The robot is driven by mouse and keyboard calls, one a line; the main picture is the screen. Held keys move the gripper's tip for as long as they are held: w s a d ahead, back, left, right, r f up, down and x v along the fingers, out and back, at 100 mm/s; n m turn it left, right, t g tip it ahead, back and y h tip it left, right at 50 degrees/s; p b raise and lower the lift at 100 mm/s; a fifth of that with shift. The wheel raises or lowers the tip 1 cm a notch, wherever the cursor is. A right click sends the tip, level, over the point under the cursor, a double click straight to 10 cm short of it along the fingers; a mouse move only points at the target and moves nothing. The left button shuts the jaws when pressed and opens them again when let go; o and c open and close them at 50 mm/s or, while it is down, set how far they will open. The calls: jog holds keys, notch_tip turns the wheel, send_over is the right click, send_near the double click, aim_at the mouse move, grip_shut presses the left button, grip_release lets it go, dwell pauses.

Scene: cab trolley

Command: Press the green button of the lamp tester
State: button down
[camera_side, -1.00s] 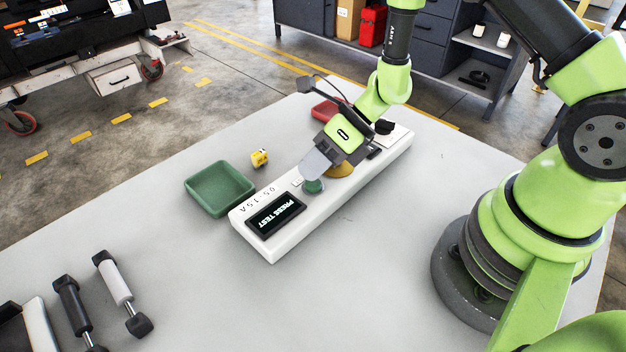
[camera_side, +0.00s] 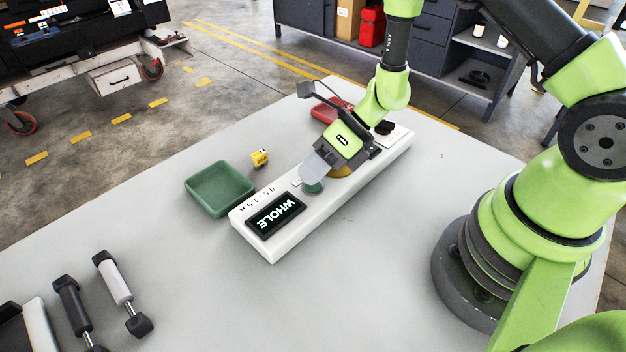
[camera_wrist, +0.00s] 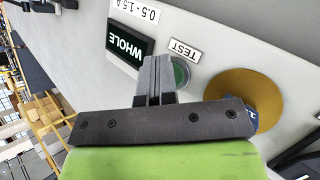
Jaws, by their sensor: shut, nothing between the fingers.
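The lamp tester (camera_side: 262,248) is a long white box on the grey table, with a dark display (camera_side: 275,215) that reads "WHOLE". The display also shows in the wrist view (camera_wrist: 128,45). The green button (camera_side: 313,188) is on its top, beside a "TEST" label (camera_wrist: 185,48); in the wrist view the button (camera_wrist: 181,72) is partly hidden by my fingers. My gripper (camera_side: 308,177) is shut and empty, with its tips at or just above the button; I cannot tell whether they touch it. In the wrist view the fingertips (camera_wrist: 158,62) overlap the button's left edge. A brass disc (camera_wrist: 250,92) lies right of the button.
A green tray (camera_side: 222,210) and a small yellow block (camera_side: 260,158) stand left of the tester. A red tray (camera_side: 322,112) is behind it. Two damper-like cylinders (camera_side: 115,280) lie at the front left.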

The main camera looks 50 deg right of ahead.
jog(key=shift+s, duration=0.1)
jog(key=shift+r, duration=0.9)
jog(key=shift+r, duration=2.5)
